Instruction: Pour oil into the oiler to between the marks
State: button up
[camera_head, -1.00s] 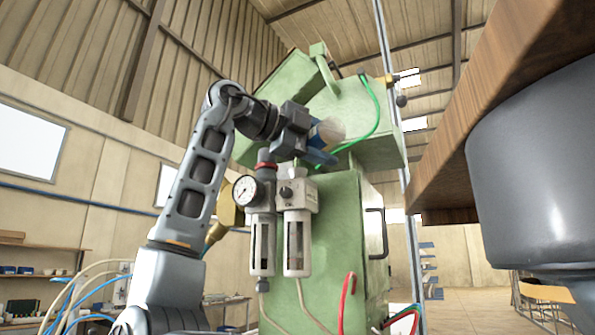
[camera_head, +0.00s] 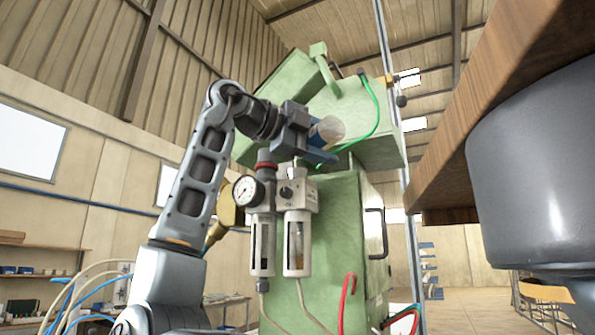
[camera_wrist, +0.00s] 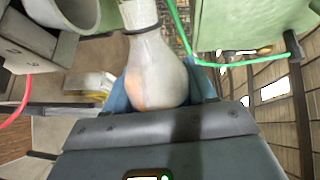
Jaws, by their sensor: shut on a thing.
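The oiler (camera_head: 297,238) is the right-hand pale unit on the green machine, with an upright bowl and a narrow sight window. An amber-brown tint shows in that window; its level against the marks is too small to read. My gripper (camera_head: 318,154) is shut on a translucent bottle (camera_head: 330,131), above and slightly right of the oiler's top. The bottle is tilted, with an amber tint on one side. In the wrist view the bottle (camera_wrist: 158,65) sits between the blue fingers, its neck pointing to the picture's top. Its mouth and any stream are hidden.
A regulator with a dial gauge (camera_head: 245,191) and red ring stands directly left of the oiler. A green hose (camera_head: 374,112) loops close to the right of the bottle. The green machine (camera_head: 335,240) is behind. A wooden tabletop (camera_head: 500,110) overhangs at right.

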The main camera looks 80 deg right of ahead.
dwell(0.4)
jog(key=shift+f+m, duration=0.65)
jog(key=shift+m, duration=0.15)
jog(key=shift+a+f+m, duration=0.1)
jog(key=shift+m, duration=0.4)
jog(key=shift+m+t+h, duration=0.3)
jog(key=shift+m, duration=0.1)
jog(key=shift+w+d+r+m, duration=0.1)
jog(key=shift+d+r+m, duration=0.15)
jog(key=shift+m, duration=0.25)
